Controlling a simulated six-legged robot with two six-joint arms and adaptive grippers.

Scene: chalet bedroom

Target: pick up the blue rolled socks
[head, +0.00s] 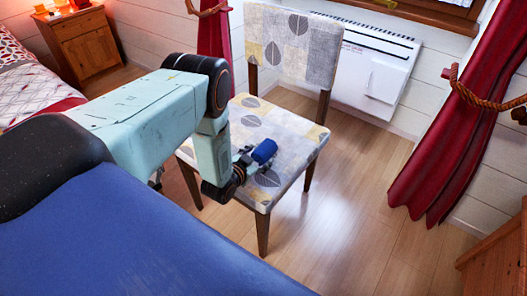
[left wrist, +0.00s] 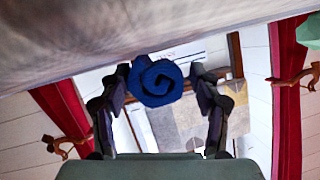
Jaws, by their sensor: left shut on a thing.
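The blue rolled socks (head: 265,150) are at the chair's patterned seat (head: 288,125) in the head view. My left gripper (head: 250,160) is shut on them, its arm reaching in from the left. In the left wrist view the spiral end of the socks (left wrist: 157,82) shows between the two dark fingers of my left gripper (left wrist: 160,85), one on each side. The socks are very close to the seat surface; I cannot tell whether they touch it. My right gripper is not in view.
The chair's backrest (head: 295,40) rises behind the seat. A white heater (head: 372,70) is on the wall behind it. A red curtain (head: 455,140) hangs at right, and a wooden nightstand (head: 83,45) stands at far left. The wooden floor (head: 350,225) at front right is clear.

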